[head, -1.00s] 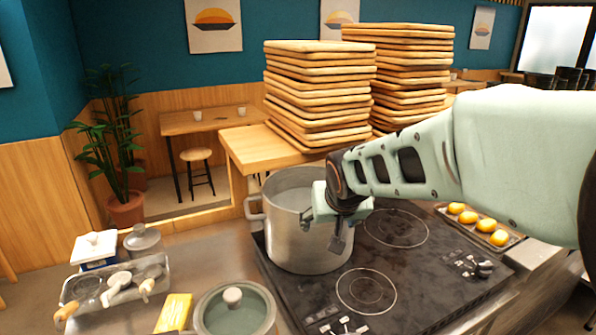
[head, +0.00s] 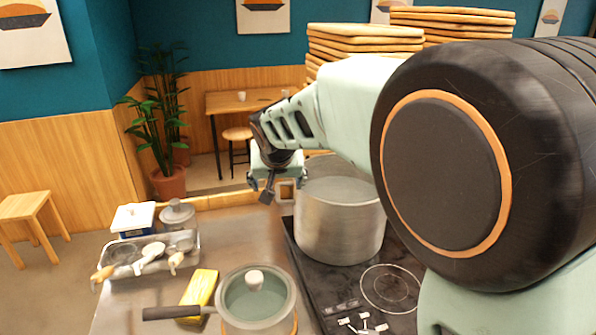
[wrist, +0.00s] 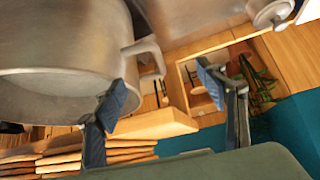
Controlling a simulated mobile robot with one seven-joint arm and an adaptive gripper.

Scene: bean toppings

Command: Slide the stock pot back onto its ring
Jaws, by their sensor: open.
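The grey metal stock pot (head: 340,222) stands upright on the left part of the black cooktop (head: 330,293). The ring under or beside it is hidden, so I cannot tell how it is centred. My gripper (head: 268,190) is open and empty, just left of the pot near its left side handle (head: 286,190). In the wrist view, the pot (wrist: 60,60) fills the upper left. Its handle (wrist: 150,58) shows between the two spread fingers of my gripper (wrist: 162,88); I see no grip on it. One finger overlaps the pot's edge in the picture.
A bare ring (head: 390,288) lies right of the pot's front. A lidded pan (head: 254,300), a yellow block (head: 199,292) and a utensil tray (head: 150,258) stand on the counter at left. Stacked boards (head: 365,42) rise behind. My arm hides the right side.

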